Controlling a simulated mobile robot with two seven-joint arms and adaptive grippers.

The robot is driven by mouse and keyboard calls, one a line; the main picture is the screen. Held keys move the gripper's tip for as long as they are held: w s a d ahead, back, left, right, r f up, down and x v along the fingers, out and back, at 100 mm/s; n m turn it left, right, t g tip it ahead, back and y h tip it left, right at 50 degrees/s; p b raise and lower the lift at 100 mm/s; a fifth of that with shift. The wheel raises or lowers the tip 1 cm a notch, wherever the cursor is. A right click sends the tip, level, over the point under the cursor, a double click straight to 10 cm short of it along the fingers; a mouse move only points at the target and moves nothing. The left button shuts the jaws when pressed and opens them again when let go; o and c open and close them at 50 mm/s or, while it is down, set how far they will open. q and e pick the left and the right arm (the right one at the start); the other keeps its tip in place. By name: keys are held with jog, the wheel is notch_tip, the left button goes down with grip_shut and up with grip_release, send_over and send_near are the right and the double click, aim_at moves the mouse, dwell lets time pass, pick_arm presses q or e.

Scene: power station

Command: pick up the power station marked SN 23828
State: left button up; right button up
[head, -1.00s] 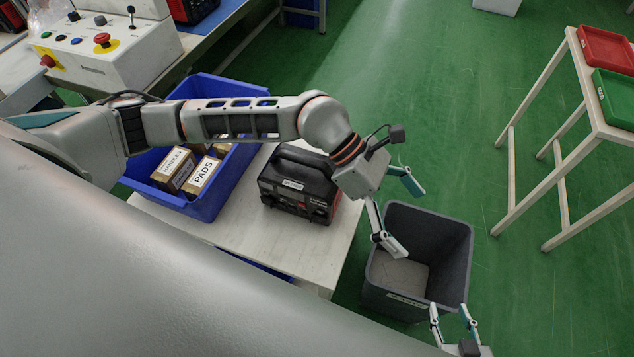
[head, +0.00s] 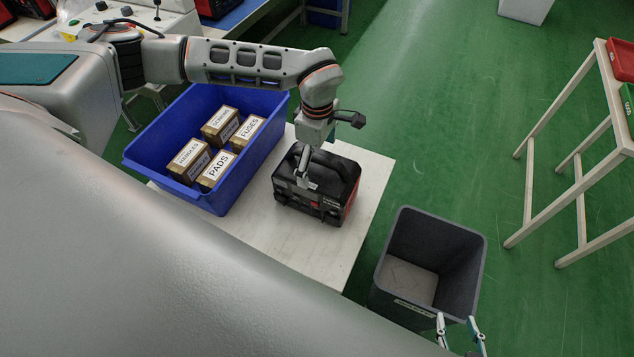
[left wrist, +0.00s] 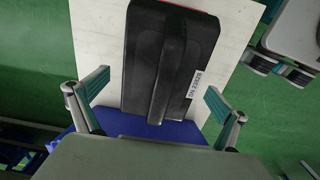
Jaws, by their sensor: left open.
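The power station (head: 338,196) is a black box with red parts and a top handle, upright on the pale table. In the left wrist view the power station (left wrist: 143,70) shows its long handle and a white label reading SN 23828. My left gripper (head: 313,153) is above it, pointing down. In the left wrist view the left gripper (left wrist: 157,88) is open, with one finger on each side of the power station and nothing held. Whether the fingers touch it I cannot tell. My right gripper (head: 457,322) is open and empty at the lower right, near the grey bin.
A blue crate (head: 144,164) with several labelled boxes, including PADS (head: 216,171) and FUSES (head: 248,132), stands left of the power station. A grey bin (head: 464,236) stands on the floor beside the table (head: 366,208). A wooden stand (head: 529,190) with trays is at right.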

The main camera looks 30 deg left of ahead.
aim_at(318, 166)
pick_arm(q)
notch_tip(318, 166, down, 4)
jog(key=shift+s+f, duration=0.15)
jog(key=c, duration=1.8)
jog(key=shift+r, duration=0.25)
jog(key=shift+c, duration=0.5)
jog(key=shift+w+r, duration=0.1)
jog(key=shift+w, duration=0.1)
